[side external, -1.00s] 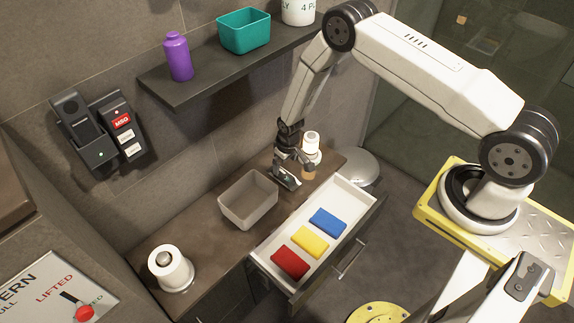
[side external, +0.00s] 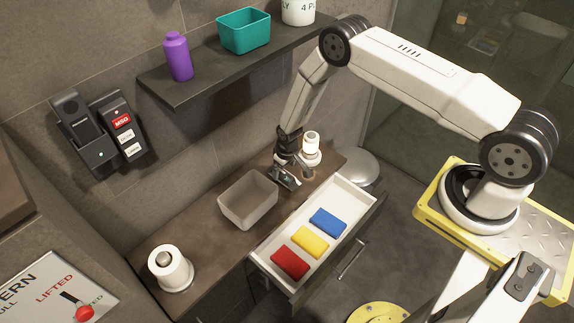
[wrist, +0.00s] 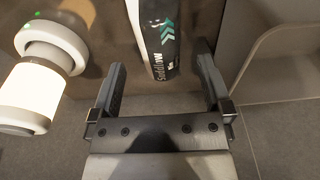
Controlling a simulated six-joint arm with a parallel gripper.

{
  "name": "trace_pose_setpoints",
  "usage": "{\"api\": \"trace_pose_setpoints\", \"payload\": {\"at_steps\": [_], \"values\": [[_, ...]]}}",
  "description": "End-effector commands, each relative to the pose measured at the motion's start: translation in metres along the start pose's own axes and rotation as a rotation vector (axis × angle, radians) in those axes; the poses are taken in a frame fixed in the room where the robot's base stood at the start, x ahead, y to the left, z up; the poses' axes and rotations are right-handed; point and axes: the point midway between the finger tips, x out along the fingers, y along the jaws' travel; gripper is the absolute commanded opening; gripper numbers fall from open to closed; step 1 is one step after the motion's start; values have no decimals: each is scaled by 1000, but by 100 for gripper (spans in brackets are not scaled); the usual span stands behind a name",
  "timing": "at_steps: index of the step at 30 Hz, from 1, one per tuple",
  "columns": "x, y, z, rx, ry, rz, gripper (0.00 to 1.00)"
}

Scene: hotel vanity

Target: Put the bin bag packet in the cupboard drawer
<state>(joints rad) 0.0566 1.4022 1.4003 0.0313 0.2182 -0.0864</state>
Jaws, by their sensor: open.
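The bin bag packet appears to be the slim dark packet with a white edge, teal chevrons and lettering (wrist: 160,40) in the wrist view. It lies on the brown counter between my open fingers, with a gap on each side. My gripper (wrist: 160,58) is open and empty, pointing down at the packet. In the side view my gripper (side external: 287,176) is low over the counter and hides most of the packet. The cupboard drawer (side external: 349,187) is pulled open and holds a red, a yellow and a blue block.
A grey open bin (side external: 234,211) stands left of my gripper. A white lamp-like fixture (side external: 311,145) stands close behind it and shows at left in the wrist view (wrist: 32,92). A shelf (side external: 205,80) hangs above.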

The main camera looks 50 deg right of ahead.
Motion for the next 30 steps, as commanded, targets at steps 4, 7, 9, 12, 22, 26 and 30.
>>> {"api": "trace_pose_setpoints", "payload": {"at_steps": [4,7,9,12,22,26,30], "values": [[12,0,1,0,-2,0,100],[21,0,0,0,-2,0,100],[28,0,1,0,-2,0,100],[37,1,0,0,-2,1,100],[48,1,0,0,0,2,100],[48,1,0,0,0,2,100],[47,1,0,0,0,2,100]]}}
